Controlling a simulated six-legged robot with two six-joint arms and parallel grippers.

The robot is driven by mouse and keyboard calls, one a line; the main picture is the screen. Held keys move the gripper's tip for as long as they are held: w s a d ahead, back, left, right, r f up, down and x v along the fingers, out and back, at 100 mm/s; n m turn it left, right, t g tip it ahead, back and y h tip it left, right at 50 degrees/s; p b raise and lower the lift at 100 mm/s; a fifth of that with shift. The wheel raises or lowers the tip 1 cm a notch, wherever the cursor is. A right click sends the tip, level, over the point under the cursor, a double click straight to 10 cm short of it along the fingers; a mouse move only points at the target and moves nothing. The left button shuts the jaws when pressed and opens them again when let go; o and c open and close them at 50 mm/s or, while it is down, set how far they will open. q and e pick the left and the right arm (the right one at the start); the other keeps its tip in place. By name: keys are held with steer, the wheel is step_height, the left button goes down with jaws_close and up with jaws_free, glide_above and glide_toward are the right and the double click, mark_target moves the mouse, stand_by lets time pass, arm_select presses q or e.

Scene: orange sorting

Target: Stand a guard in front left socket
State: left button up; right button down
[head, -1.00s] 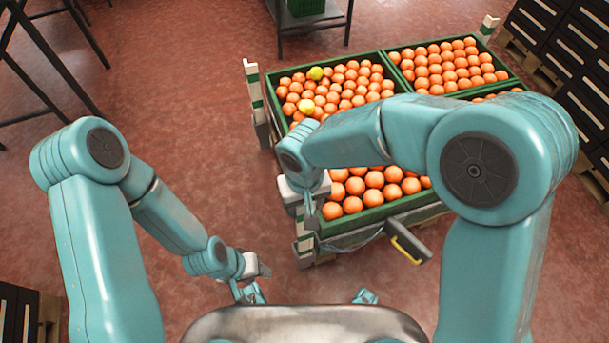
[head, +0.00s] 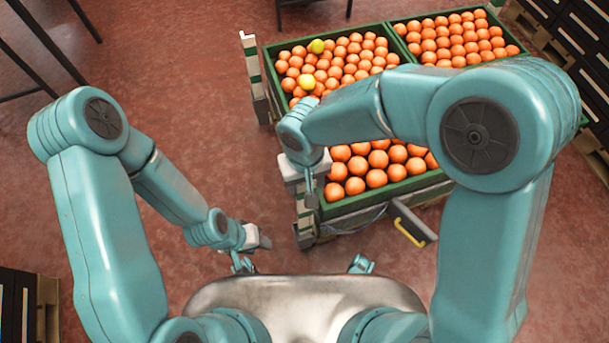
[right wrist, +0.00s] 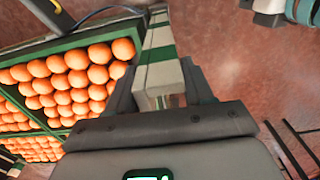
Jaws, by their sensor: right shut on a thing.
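A white guard post with a green band (right wrist: 160,55) is between the fingers of my right gripper (right wrist: 158,88) in the right wrist view. The gripper is shut on it. In the head view my right gripper (head: 310,188) is at the front left corner of the orange crates. Striped guard (head: 304,222) shows below it, upright beside that corner. The front left socket is hidden, and I cannot tell whether the guard sits in it. My left gripper (head: 254,240) is low, left of the crates, too small to tell open from shut.
Green crates (head: 390,195) full of oranges stand on a pallet, with two yellowish fruits in the back left one. Another striped guard (head: 250,65) stands at the back left. A dark bar with a yellow handle (head: 412,224) sticks out in front. Red floor (head: 190,90) is clear at left.

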step_height(320, 180, down, 11)
steer(key=b, duration=0.9)
steer(key=shift+f+b, duration=0.15)
steer(key=shift+b, duration=0.2)
steer(key=shift+w, duration=0.1)
steer(key=shift+c, duration=1.8)
jaws_free()
step_height(320, 180, up, 16)
steer(key=p, duration=0.6)
steer(key=shift+r+p, duration=0.2)
steer(key=shift+p, duration=0.15)
